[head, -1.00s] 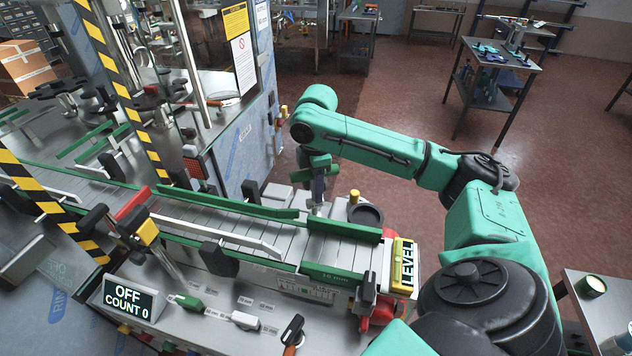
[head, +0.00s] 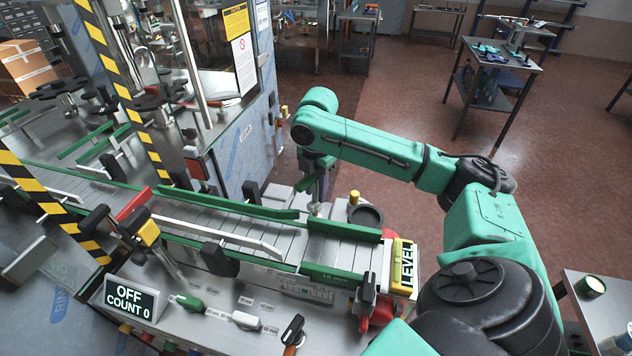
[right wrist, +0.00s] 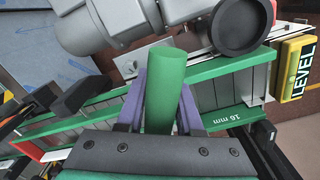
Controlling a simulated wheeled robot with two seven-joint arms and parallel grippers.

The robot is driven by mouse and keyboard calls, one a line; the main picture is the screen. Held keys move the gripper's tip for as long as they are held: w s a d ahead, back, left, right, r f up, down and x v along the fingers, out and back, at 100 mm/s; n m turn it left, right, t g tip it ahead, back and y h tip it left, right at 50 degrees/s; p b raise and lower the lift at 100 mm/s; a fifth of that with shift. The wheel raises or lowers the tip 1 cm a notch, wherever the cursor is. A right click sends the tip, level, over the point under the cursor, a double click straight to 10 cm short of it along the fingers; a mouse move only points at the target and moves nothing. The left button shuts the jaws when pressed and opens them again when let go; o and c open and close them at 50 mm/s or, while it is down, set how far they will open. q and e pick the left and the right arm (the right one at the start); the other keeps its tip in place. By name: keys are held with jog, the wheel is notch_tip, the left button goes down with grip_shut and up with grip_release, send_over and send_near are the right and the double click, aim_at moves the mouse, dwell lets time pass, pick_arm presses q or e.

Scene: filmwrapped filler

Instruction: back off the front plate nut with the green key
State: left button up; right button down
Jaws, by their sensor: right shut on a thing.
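My right gripper (head: 317,190) points down behind the far green rail, near the conveyor's right end. In the right wrist view its purple fingers (right wrist: 160,105) are shut on a green round bar (right wrist: 165,90), which looks like the green key's handle. The lower end of the key is hidden, so I cannot tell whether it sits on a nut. The front plate nut cannot be made out. My left gripper is not in view.
A grey motor housing (right wrist: 135,20) and a dark round cup (right wrist: 240,25) lie close to the gripper. The conveyor's green rail (head: 345,230) and yellow LEVEL block (head: 403,268) are nearby. Loose-looking green (head: 187,302) and white (head: 245,320) handles lie on the front panel.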

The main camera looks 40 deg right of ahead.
jog(key=shift+w+n, duration=0.1)
jog(key=shift+n, duration=1.5)
jog(key=n, duration=0.2)
jog(key=shift+n, duration=0.3)
jog(key=shift+r, duration=3.05)
